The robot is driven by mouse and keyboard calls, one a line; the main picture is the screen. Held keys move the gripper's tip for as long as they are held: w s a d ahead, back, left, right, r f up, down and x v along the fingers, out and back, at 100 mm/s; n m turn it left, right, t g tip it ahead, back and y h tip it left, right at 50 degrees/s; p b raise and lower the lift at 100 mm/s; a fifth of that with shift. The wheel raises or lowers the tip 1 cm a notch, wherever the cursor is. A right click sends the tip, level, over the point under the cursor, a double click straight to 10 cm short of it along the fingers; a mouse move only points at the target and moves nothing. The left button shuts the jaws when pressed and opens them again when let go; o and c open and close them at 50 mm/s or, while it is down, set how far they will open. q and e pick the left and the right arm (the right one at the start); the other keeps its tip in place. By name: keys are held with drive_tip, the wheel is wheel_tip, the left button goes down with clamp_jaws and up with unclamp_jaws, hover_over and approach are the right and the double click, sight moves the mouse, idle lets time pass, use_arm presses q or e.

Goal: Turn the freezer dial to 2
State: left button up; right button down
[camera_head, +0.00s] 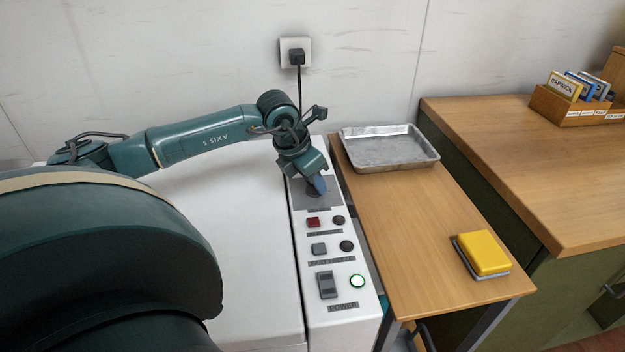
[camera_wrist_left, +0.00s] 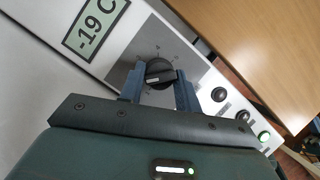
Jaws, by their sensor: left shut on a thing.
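The black freezer dial (camera_wrist_left: 160,73) sits on a grey plate on the freezer's white control strip (camera_head: 343,327). My left gripper (camera_wrist_left: 160,82) has its two blue fingers on either side of the dial, shut on it. In the head view the left gripper (camera_head: 319,186) comes down onto the dial's grey plate (camera_head: 326,204) and mostly hides the dial. The dial has a pale pointer mark, but the numbers around it are too small to read surely. A green display (camera_wrist_left: 95,27) reads about -19 C; a decimal point is unclear. My right gripper is not in view.
A metal tray (camera_head: 390,164) and a yellow sponge-like block (camera_head: 484,252) lie on the wooden table (camera_head: 400,230).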

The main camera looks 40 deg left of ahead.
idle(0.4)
use_arm(q)
drive_tip(key=o, duration=1)
drive_tip(key=v, duration=1.3)
drive_tip(key=shift+r+b, duration=0.15)
drive_tip(key=shift+b, duration=0.15)
